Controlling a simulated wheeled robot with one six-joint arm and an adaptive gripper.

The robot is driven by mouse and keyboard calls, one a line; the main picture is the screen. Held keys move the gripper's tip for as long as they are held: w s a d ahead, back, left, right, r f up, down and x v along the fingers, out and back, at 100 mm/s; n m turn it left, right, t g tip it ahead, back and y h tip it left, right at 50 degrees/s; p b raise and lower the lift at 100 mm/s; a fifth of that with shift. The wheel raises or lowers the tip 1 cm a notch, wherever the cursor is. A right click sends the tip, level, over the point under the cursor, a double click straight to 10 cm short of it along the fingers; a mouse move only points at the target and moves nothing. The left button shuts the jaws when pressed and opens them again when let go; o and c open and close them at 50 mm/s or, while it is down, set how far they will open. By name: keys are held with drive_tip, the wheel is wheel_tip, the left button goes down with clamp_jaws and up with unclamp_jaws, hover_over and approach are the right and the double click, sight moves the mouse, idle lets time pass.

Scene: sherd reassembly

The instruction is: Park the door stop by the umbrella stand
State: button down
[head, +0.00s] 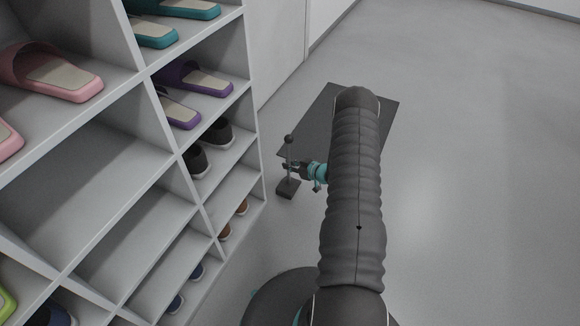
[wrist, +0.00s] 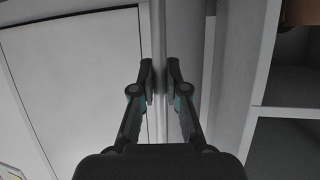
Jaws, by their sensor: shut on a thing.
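The door stop (head: 288,188) is a dark block with a thin upright post and a round knob on top. In the head view it is upright beside the shoe rack's far end, in front of a dark mat. My gripper (head: 291,166) is shut on its post, between block and knob. In the wrist view my gripper (wrist: 160,78) has its fingers closed on either side of the grey post (wrist: 158,40). I cannot tell whether the block touches the floor. I see no umbrella stand that I can make out in either view.
A white shoe rack (head: 255,110) with slippers and shoes stands on the left, close to the door stop. A dark mat (head: 388,112) lies on the floor beyond, partly hidden by my arm. A white door (head: 275,40) is behind. Grey floor is clear on the right.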

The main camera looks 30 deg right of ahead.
drive_tip(key=shift+f, duration=0.4)
drive_tip(key=c, duration=1.2)
unclamp_jaws()
